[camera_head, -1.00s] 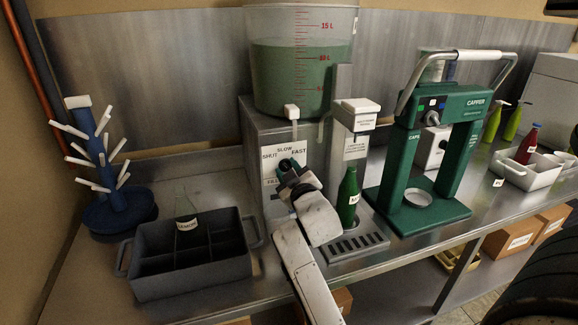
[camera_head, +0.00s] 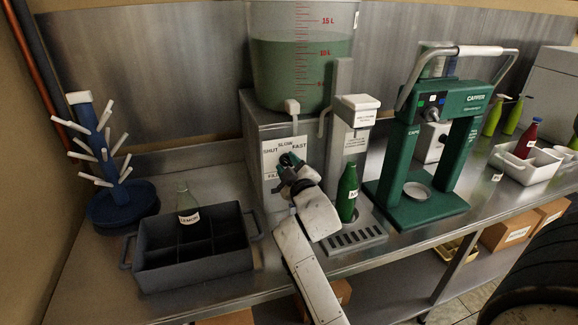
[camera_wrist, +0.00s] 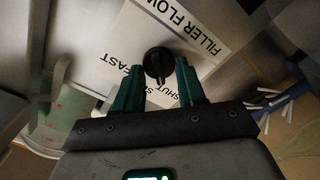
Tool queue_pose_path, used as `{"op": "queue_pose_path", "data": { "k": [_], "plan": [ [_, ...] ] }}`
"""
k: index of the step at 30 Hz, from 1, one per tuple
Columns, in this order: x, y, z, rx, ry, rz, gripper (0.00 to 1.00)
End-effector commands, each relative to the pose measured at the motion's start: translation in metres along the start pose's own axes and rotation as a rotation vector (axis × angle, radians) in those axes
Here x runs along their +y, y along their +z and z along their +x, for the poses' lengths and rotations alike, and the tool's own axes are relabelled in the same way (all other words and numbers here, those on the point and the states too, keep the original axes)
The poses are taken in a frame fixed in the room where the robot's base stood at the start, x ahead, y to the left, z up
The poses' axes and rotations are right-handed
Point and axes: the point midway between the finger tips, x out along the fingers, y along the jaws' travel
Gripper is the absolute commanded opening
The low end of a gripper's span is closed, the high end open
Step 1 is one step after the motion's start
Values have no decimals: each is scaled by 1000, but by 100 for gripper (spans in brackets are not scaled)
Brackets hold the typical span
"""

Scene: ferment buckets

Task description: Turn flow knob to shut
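The black flow knob (camera_wrist: 158,65) sits on a white panel (camera_wrist: 205,25) lettered FILLER FLOW, SHUT and FAST in the wrist view. Its ridge points down in that view, towards the lettering between SHUT and FAST. My gripper (camera_wrist: 159,72) is open, with one green finger on either side of the knob's near edge. I see gaps between fingers and knob; whether the tips reach over it in depth I cannot tell. In the head view, my gripper (camera_head: 290,162) is at the filler's panel (camera_head: 271,158), covering most of the knob.
A green bottle (camera_head: 347,188) stands under the spout, close right of my wrist. A green capper (camera_head: 460,150) stands further right. A grey crate (camera_head: 195,272) holding a lemon bottle (camera_head: 187,200) and a blue drying tree (camera_head: 105,150) are at left. A bucket (camera_head: 300,75) sits above.

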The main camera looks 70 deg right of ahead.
Motion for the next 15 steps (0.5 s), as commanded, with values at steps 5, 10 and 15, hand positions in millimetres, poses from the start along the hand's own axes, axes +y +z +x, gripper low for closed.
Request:
{"op": "queue_pose_path", "data": {
  "k": [5,10,15],
  "plan": [
    [0,0,0,0,0,1,57],
    [0,0,0,0,0,1,62],
    [0,0,-3,0,0,1,62]
  ]
}}
